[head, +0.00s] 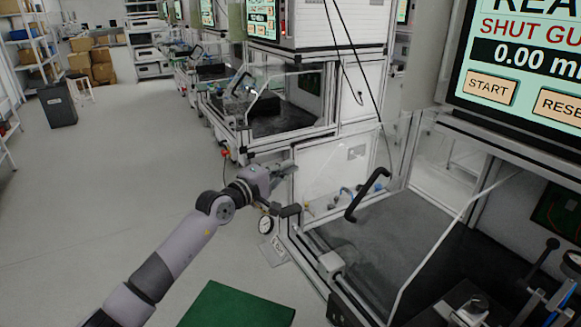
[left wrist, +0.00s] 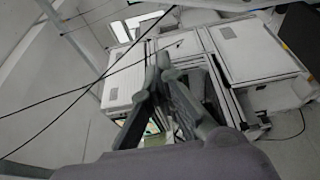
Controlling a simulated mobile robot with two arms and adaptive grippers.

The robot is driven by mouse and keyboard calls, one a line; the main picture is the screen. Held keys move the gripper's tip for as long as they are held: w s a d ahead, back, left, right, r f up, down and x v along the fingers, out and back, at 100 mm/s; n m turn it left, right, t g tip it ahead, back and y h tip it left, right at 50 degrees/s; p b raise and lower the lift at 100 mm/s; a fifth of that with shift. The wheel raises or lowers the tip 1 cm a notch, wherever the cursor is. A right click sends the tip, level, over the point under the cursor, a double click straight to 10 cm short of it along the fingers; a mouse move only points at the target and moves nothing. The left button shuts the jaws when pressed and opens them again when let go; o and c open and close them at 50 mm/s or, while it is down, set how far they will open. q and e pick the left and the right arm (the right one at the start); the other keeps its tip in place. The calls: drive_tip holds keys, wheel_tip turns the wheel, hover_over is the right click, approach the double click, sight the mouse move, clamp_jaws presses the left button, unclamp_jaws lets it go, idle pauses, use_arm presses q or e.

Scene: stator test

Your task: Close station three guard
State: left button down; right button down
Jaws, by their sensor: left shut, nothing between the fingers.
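The nearest test station has a clear guard (head: 425,208) with a black bar handle (head: 367,195) at its left side. The dark station floor and the fixtures inside show openly at the right, so the guard looks open. I cannot read a station number. My left gripper (head: 284,170) is left of the handle in the head view, apart from it, and shut with nothing in it. Its shut fingers also show in the left wrist view (left wrist: 163,72), pointing at white cabinets; the handle is not visible there. My right gripper is not in view.
A screen (head: 520,65) above the station reads "SHUT GU…" and "0.00", with START and RESE… buttons. Another guarded station (head: 275,105) stands behind. A green mat (head: 238,306) lies in front.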

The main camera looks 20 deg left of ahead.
use_arm(q)
drive_tip(key=w+d+p, duration=0.3)
drive_tip(key=w+d, duration=0.1)
drive_tip(key=d, duration=0.1)
drive_tip(key=shift+w+d, duration=0.25)
drive_tip(key=shift+f, duration=0.1)
idle(0.5)
